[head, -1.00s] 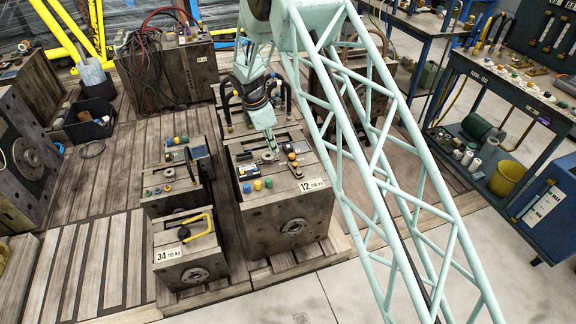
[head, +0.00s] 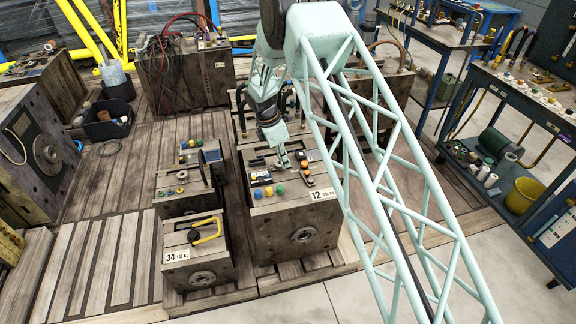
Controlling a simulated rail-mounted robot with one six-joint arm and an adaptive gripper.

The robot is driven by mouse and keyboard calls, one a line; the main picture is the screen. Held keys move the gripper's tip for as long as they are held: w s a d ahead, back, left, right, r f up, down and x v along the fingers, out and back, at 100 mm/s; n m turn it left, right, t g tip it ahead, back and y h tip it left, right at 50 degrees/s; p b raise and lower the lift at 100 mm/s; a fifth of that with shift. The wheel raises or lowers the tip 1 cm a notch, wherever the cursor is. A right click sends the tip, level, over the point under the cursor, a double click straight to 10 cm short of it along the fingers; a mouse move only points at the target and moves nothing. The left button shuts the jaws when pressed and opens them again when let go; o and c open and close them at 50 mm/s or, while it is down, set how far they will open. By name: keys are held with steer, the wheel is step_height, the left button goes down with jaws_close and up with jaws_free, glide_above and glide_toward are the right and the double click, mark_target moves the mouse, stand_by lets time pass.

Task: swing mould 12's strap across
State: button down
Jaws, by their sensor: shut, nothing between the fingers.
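Mould 12 (head: 282,236) is a grey-brown steel block with a round boss on its front face and a "12" label (head: 323,194) at its front top edge. On its top lie a small dark bar with orange (head: 304,169), which may be the strap, a dark box (head: 260,177), and blue, green and yellow knobs (head: 268,190). My gripper (head: 285,165) is shut and points down at the top of mould 12, just left of the dark and orange bar. Whether its tip touches anything is too small to tell. My arm hides part of the mould's right and rear.
Mould 34 (head: 178,276), with a yellow handle, stands to the left, with another block (head: 175,203) behind it. Larger moulds (head: 190,78) stand at the back and far left. A tool bench (head: 530,95) is at the right. Bare planks (head: 95,255) are free at left.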

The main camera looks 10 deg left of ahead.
mark_target(302, 175)
steer(key=b+x, duration=0.2)
steer(key=x, duration=0.7)
steer(key=shift+f, duration=0.15)
steer(key=d, duration=0.1)
steer(key=w+d, duration=0.1)
steer(key=shift+w+d+b, duration=0.1)
steer(key=shift+d+b, duration=0.15)
steer(key=shift+b, duration=0.15)
steer(key=shift+w+d, duration=0.35)
steer(key=shift+d, duration=0.2)
steer(key=shift+w+d+m+p, duration=0.5)
steer(key=shift+w+d+p, duration=0.05)
steer(key=shift+d+p, duration=0.1)
steer(key=shift+a, duration=0.15)
